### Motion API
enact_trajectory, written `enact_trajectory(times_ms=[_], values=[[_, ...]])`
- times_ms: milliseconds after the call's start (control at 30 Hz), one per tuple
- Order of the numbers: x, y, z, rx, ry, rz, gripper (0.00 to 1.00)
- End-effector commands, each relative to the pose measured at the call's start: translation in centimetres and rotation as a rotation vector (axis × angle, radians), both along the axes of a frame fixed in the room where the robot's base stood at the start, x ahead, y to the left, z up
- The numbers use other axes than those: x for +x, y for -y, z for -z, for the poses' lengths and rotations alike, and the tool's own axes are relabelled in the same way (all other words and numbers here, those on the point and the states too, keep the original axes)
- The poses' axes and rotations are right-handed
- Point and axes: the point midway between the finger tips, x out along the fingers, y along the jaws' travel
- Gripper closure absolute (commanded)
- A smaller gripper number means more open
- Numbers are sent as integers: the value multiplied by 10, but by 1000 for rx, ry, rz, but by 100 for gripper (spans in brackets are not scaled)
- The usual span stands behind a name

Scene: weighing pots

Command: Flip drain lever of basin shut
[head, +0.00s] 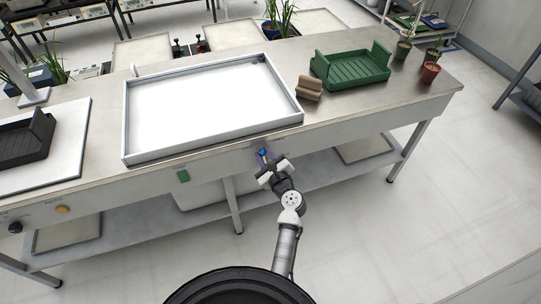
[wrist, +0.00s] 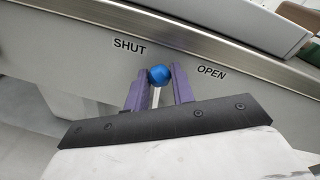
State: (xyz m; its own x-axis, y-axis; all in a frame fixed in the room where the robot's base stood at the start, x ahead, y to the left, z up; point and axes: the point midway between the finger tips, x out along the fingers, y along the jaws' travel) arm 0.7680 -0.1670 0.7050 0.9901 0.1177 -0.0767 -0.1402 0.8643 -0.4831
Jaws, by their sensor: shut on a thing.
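The drain lever (wrist: 158,76) has a blue ball knob on a thin metal stem on the bench's front panel, and its knob also shows in the head view (head: 262,153). The lever stands between the printed words SHUT, on the left, and OPEN, on the right, in the wrist view. My gripper (wrist: 156,88) has its two purple fingers on either side of the stem, shut on the lever. In the head view my gripper (head: 266,161) is at the bench front, below the basin's right end. The basin (head: 210,145) is a white, shallow rectangular tray on the bench, empty inside.
A green slatted tray (head: 350,68), a brown block (head: 309,88) and several small pots (head: 431,72) stand right of the basin. A black tray (head: 25,140) sits on a white plate at left. A green patch (head: 183,176) marks the front panel. Floor before the bench is clear.

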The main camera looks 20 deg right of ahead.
Motion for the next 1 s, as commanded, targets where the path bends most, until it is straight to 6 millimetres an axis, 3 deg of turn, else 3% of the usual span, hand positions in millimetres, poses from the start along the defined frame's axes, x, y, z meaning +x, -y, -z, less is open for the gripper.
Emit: enact_trajectory(times_ms=[500,1000], values=[[-1,-27,10,-388,14,2,100],[-1,-33,13,-493,16,3,100]])
